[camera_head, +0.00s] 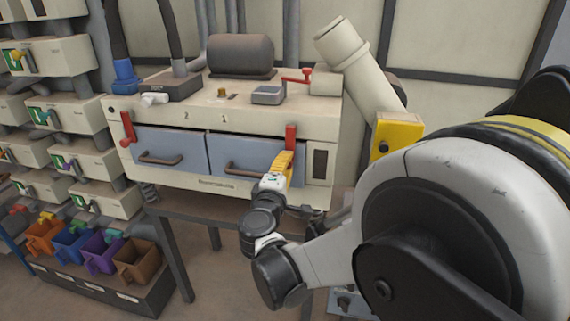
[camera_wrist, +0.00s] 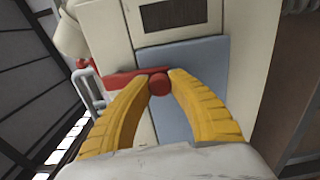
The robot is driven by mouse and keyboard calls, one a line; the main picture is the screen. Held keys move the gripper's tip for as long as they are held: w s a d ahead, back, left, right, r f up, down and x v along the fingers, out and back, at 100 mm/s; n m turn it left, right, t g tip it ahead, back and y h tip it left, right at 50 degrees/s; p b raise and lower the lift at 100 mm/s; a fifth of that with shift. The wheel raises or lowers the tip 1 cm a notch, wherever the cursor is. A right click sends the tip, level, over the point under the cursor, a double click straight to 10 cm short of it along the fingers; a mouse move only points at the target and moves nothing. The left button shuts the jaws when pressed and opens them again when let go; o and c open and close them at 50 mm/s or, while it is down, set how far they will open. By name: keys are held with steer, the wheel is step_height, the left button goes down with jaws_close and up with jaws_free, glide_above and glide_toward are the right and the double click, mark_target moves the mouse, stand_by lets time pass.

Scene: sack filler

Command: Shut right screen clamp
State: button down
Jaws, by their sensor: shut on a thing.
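The right screen clamp (camera_head: 291,134) is a red lever on the front of the cream machine, at the right edge of the right blue-grey screen drawer (camera_head: 248,157). In the head view it looks about upright, its lower part hidden by my gripper (camera_head: 284,158). In the wrist view my gripper's yellow fingers (camera_wrist: 159,76) are closed around the clamp's round red end (camera_wrist: 159,86). The red arm (camera_wrist: 117,77) runs off to the left from there, across the blue-grey panel's edge. The left screen clamp (camera_head: 128,128) stands near upright beside the left drawer (camera_head: 170,150).
A red valve handle (camera_head: 298,77) and a small grey box (camera_head: 268,94) sit on the machine's top. A yellow box (camera_head: 397,133) is at its right. Coloured bins (camera_head: 100,255) stand on the floor at left. My arm fills the right side.

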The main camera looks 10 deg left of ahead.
steer(key=c, duration=1.2)
jaws_free()
steer(key=shift+o, duration=0.2)
steer(key=s, duration=1.2)
steer(key=shift+a, duration=0.45)
